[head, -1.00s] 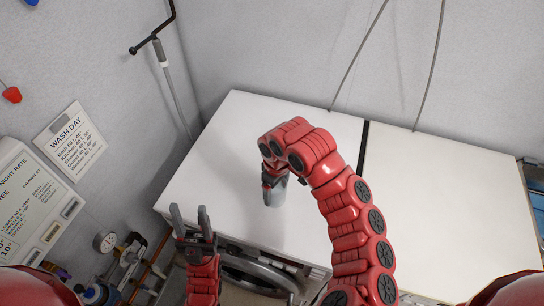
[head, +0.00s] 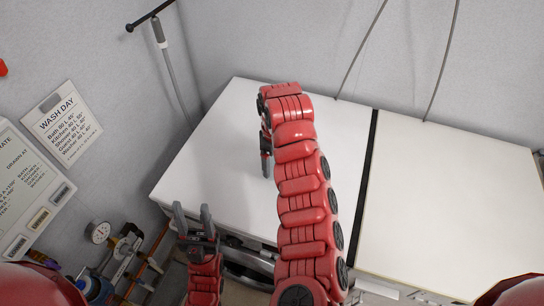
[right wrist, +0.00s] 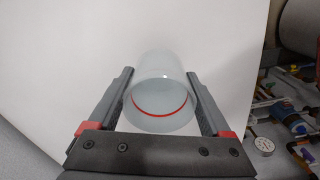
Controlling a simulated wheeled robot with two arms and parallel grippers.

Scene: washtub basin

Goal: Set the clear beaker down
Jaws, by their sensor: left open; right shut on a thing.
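The clear beaker (right wrist: 160,85) shows in the right wrist view as a translucent cylinder with a red line around it. My right gripper (right wrist: 159,73) is shut on it, one finger along each side. In the head view the right gripper (head: 266,158) is over the white machine top (head: 220,140), mostly behind my right arm, and I cannot make out the beaker there. Whether the beaker touches the top is not clear. My left gripper (head: 193,208) is open and empty near the top's front left edge.
A second white top (head: 445,200) lies to the right across a dark gap (head: 369,170). The wall stands behind both. Pipes and a gauge (head: 98,232) are at the lower left, below a WASH DAY sign (head: 64,121). Much of the left top is clear.

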